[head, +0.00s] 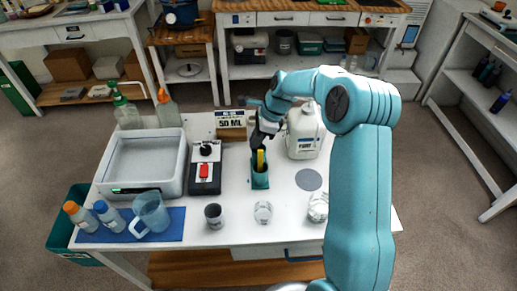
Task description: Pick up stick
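A yellow stick (261,159) stands upright in a teal holder (260,180) near the middle of the white table. My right gripper (257,145) points down right at the top of the stick. Its dark fingers are small here and overlap the stick's upper end, so I cannot tell whether they are open or shut on it. The stick's lower part is hidden inside the holder. My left gripper is not in view.
A white jug (304,132) stands close to the right of the gripper. A black box with a red switch (204,172) lies left of the holder, beside a grey tray (142,189). Cups (214,216) and a clear glass (263,212) stand in front. A "50 ML" sign (230,123) stands behind.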

